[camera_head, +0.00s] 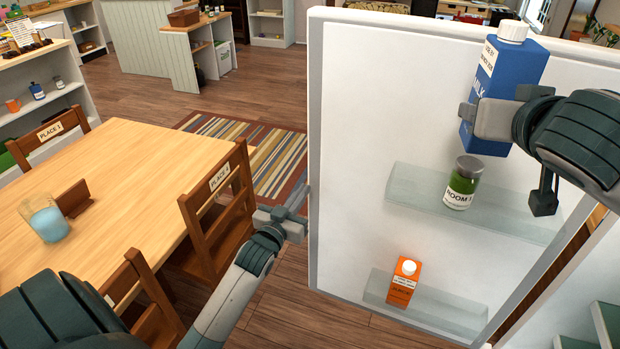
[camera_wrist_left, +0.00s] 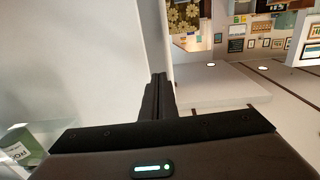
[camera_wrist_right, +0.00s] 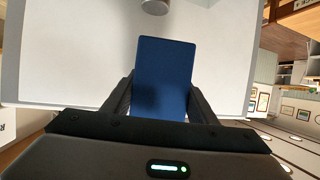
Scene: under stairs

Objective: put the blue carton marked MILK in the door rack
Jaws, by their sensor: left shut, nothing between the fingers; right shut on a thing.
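The blue carton (camera_head: 515,72) marked MILK, with a white cap, is held in my right gripper (camera_head: 492,118), upright with a slight lean, above the upper door shelf. Its plain blue side shows between the fingers in the right wrist view (camera_wrist_right: 163,75). The white door (camera_head: 360,110) carries a clear upper shelf (camera_head: 410,186) and a clear lower shelf (camera_head: 450,315). A green jar (camera_head: 461,183) stands on the upper shelf, just below the carton. An orange carton (camera_head: 404,283) stands on the lower shelf. My left gripper (camera_head: 297,205) is shut and empty at the door's left edge.
A wooden table (camera_head: 120,180) with a blue cup (camera_head: 47,222) and chairs, including one marked PLACE 4 (camera_head: 215,215), stands to the left. A striped rug (camera_head: 265,150) lies behind. The upper shelf is bare on both sides of the jar.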

